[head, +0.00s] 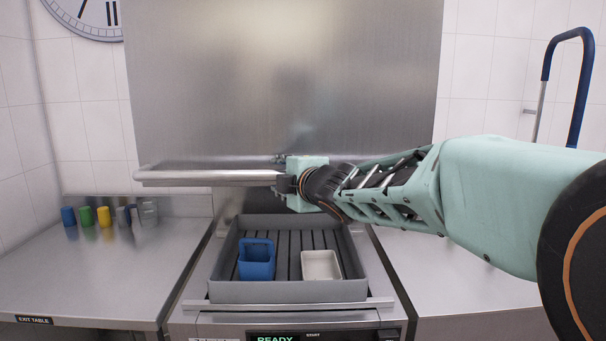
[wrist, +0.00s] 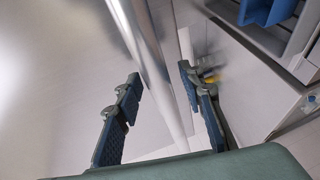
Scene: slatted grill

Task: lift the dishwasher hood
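The dishwasher hood (head: 280,85) is a large brushed-metal panel. It stands raised, with a clear gap between its lower edge and the grey rack. A round metal handle bar (head: 205,178) runs along its lower front, and the bar also crosses the wrist view (wrist: 150,65). My gripper (head: 286,183) is at the right part of the bar in the head view. In the wrist view my gripper (wrist: 160,76) has its two dark padded fingers apart, one on each side of the bar. Gaps show between the bar and both fingers.
Below the hood is a grey slatted rack (head: 290,292) holding a blue container (head: 257,262) and a white container (head: 320,265). Several coloured cups (head: 104,217) stand on the left table (head: 100,280). A blue hooped rail (head: 580,95) rises at the right.

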